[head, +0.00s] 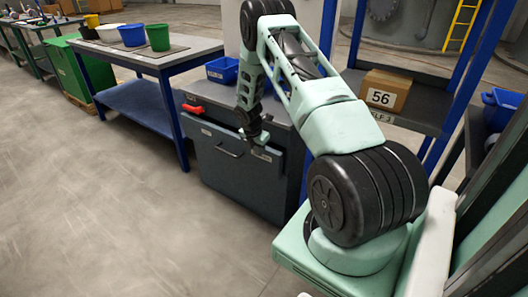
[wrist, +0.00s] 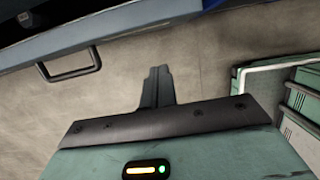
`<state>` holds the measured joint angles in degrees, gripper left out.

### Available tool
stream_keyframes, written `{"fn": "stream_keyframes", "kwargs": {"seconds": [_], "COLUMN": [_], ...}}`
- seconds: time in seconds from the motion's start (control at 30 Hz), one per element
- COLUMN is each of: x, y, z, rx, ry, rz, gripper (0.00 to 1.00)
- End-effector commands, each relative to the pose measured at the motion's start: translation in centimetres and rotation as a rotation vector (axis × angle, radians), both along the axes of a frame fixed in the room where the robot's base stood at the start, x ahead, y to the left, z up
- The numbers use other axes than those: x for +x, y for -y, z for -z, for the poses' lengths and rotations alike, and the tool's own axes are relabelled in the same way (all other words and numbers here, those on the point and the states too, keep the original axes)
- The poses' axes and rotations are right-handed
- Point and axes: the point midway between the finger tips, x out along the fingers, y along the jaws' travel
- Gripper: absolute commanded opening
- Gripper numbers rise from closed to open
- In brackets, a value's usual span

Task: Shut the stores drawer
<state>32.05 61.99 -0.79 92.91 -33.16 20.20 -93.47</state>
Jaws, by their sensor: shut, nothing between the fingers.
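The stores drawer (head: 212,145) is in the grey cabinet left of my arm in the head view. Its dark front carries a bar handle and small pale labels. The front seems to stand out from the cabinet, with a dark gap along its top edge. In the wrist view the drawer front (wrist: 130,47) crosses the upper left, with its black handle (wrist: 68,63). My gripper (head: 262,142) hangs by the right part of the drawer front. In the wrist view my gripper (wrist: 157,72) is shut and empty over the floor; contact with the drawer cannot be told.
A workbench (head: 150,52) with buckets stands to the left. A shelf (head: 415,95) with a box marked 56 (head: 384,92) stands right. The floor (head: 90,210) in front is clear.

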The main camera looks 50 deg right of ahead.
Motion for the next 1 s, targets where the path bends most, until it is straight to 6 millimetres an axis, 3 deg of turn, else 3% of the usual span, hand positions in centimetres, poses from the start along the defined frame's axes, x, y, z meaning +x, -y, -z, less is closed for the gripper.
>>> {"fn": "stream_keyframes", "kwargs": {"seconds": [0.03,0.2,0.4,0.53,0.7,0.8,1.0], "x": [0.0,0.0,-0.1,1.5,7.1,8.9,9.3], "y": [-0.2,-1.1,-1.7,-2.1,-3.4,-4.0,-3.4], "z": [-1.5,-4.9,-7.1,-7.0,-6.6,-6.9,-5.5], "rx": [-0.001,-0.001,0.0,-0.021,-0.102,-0.13,-0.136], "ry": [0.003,0.002,0.0,0.0,0.001,0.004,0.002], "rz": [0.001,0.0,0.001,-0.005,-0.008,-0.003,0.002], "gripper": [0.0,0.0,0.0,0.0,0.0,0.0,0.0]}}
